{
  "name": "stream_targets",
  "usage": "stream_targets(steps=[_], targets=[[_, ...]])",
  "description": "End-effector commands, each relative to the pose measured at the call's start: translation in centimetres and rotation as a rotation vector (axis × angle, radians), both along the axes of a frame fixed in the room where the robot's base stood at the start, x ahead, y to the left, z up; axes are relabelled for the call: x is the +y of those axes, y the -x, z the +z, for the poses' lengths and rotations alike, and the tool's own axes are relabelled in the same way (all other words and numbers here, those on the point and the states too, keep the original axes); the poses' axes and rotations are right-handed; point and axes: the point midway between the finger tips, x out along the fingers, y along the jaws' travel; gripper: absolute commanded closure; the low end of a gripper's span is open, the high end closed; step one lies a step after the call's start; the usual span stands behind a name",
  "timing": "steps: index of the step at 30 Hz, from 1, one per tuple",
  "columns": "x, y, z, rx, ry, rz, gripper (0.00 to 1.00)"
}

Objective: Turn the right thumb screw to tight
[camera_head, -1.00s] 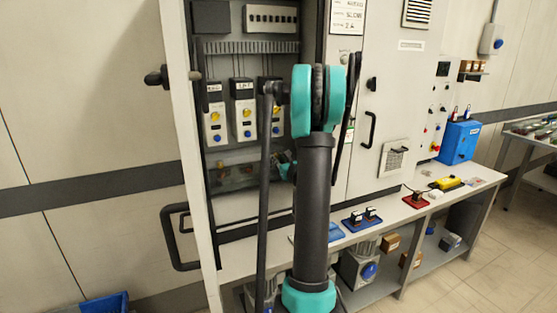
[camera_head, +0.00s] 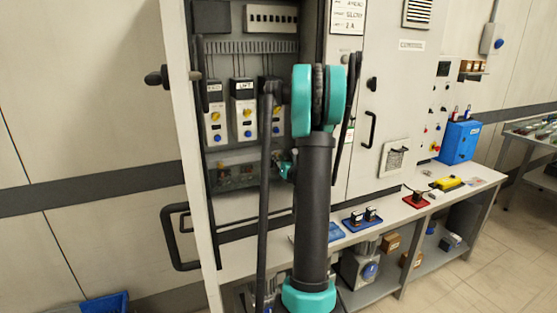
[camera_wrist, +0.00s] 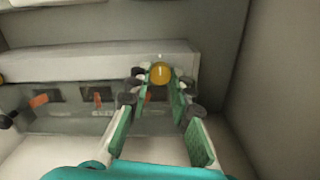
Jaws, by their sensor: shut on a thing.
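The right thumb screw (camera_wrist: 160,73) is a round orange-yellow knob near the top middle of the wrist view. My gripper (camera_wrist: 159,80) has its green-padded fingers on either side of this knob and is shut on it. The knob's turn position cannot be read. In the head view, the rightmost module's yellow knob (camera_head: 276,112) shows beside my dark arm, which covers part of that module.
A clear-fronted box (camera_wrist: 90,118) lies below in the wrist view. The cabinet's side wall (camera_wrist: 285,80) is close on the right.

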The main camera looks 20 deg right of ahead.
Motion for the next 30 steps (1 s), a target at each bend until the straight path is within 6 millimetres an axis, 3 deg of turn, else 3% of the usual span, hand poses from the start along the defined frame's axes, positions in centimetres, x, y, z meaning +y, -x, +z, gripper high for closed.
stream_targets(steps=[3,4,8,20,30], targets=[[0.0,0.1,0.0,0.000,0.001,-0.001,1.00],[0.0,0.1,0.0,0.000,0.001,0.000,0.76],[0.0,0.0,0.0,0.000,0.001,0.000,0.59],[-0.1,0.6,0.0,0.000,0.001,-0.001,0.58],[-0.3,6.8,0.0,0.000,0.001,-0.004,0.58]])
